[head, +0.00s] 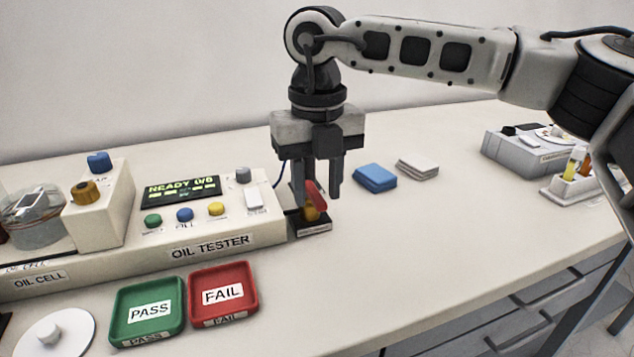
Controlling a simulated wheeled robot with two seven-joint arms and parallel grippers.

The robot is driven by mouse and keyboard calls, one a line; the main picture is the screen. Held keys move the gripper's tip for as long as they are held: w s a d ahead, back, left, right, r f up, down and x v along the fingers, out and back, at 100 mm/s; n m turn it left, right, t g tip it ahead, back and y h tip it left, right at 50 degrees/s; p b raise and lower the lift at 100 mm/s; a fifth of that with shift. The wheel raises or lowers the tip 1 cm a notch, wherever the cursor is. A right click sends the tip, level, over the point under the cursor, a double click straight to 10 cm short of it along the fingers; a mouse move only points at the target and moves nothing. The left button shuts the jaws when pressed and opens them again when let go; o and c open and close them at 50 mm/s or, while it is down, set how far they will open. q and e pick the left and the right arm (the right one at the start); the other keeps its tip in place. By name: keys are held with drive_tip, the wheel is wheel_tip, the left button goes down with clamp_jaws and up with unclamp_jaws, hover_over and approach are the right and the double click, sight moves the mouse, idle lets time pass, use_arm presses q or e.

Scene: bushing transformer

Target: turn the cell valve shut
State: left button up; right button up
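A small valve (313,212) with a yellow-brass body and a red lever (315,195) stands on a dark labelled block at the right end of the oil tester; its label is too small to read. The red lever is tilted. My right gripper (318,192) points down right over the valve, with its two fingers apart. The red lever shows between or just in front of the fingers; I cannot tell if a finger touches it. My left gripper is not in view.
The oil tester (215,247), its display reading READY, stands left of the valve. A green PASS tray (125,336) and a red FAIL tray (248,309) lie in front. Blue (376,178) and white cloths (418,167) lie behind right. The table front right is clear.

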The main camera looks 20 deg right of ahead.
clamp_jaws()
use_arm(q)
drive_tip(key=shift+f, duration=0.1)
use_arm(e)
drive_tip(key=shift+d, duration=0.1)
use_arm(q)
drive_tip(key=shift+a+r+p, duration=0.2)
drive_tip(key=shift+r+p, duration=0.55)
drive_tip(key=shift+p, duration=0.9)
use_arm(e)
drive_tip(key=shift+w+d+n, duration=0.55)
drive_tip(key=shift+w+n, duration=0.05)
drive_tip(key=shift+n, duration=2.35)
drive_tip(key=shift+w+d+n, duration=0.55)
drive_tip(key=shift+w+n, duration=0.1)
drive_tip(key=shift+n, duration=2.35)
drive_tip(key=shift+w+d+n, duration=0.55)
drive_tip(key=shift+w+n, duration=0.05)
drive_tip(key=shift+n, duration=2.35)
